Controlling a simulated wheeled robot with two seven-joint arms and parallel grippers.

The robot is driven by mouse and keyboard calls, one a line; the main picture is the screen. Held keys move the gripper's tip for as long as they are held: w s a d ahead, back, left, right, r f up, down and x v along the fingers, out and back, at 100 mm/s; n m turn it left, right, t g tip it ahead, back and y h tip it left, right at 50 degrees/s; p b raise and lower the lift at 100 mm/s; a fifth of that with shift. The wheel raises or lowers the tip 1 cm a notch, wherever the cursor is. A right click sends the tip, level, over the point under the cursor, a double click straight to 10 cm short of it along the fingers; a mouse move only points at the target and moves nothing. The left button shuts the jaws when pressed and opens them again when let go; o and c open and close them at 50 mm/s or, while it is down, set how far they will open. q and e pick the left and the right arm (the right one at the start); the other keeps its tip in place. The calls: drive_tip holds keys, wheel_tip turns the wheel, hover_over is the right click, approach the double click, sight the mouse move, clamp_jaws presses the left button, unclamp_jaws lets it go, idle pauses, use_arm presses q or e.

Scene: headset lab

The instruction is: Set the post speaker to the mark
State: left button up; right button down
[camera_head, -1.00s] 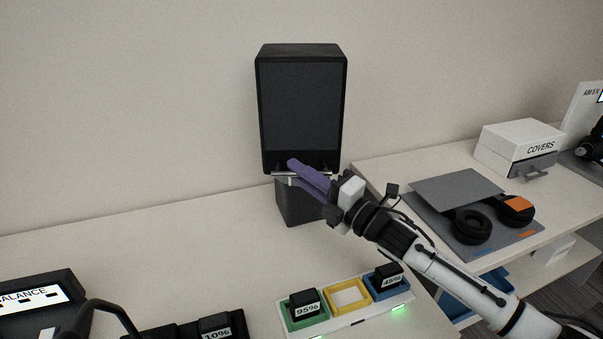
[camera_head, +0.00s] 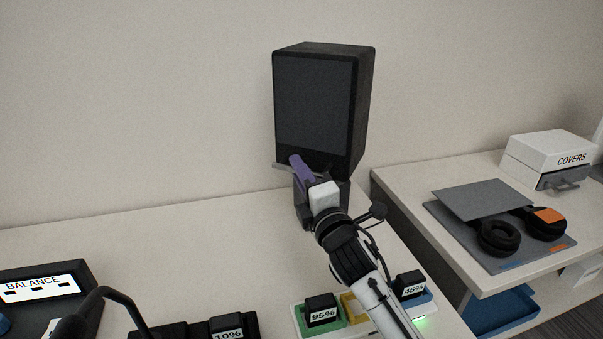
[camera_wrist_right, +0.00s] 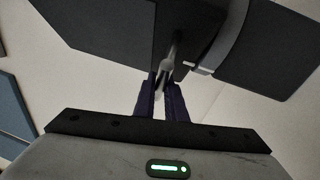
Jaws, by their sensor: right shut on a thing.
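The black post speaker (camera_head: 314,105) stands on a dark post at the back of the table, against the wall. Its front is angled to the left and its right side shows. My right gripper (camera_head: 299,168), with purple fingers, is at the speaker's lower front edge. In the right wrist view the fingers (camera_wrist_right: 162,92) are shut on a slim metal bar (camera_wrist_right: 171,58) under the speaker. A pale curved strip (camera_head: 283,166) shows beside the fingers; I cannot make out a mark on it. My gripper and arm hide most of the post. My left gripper is out of view.
A tray with labelled black blocks, 95% (camera_head: 322,306) and 45% (camera_head: 410,282), lies at the front under my right arm. A BALANCE panel (camera_head: 38,290) is at left. Headphones (camera_head: 497,238) and a COVERS box (camera_head: 550,152) are on the right table. The table's left middle is clear.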

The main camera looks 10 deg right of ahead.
drive_tip(key=c, duration=1.8)
unclamp_jaws()
drive_tip(key=s, duration=0.3)
drive_tip(key=s+d+f, duration=0.1)
drive_tip(key=s, duration=0.6)
drive_tip(key=shift+d+f, duration=0.15)
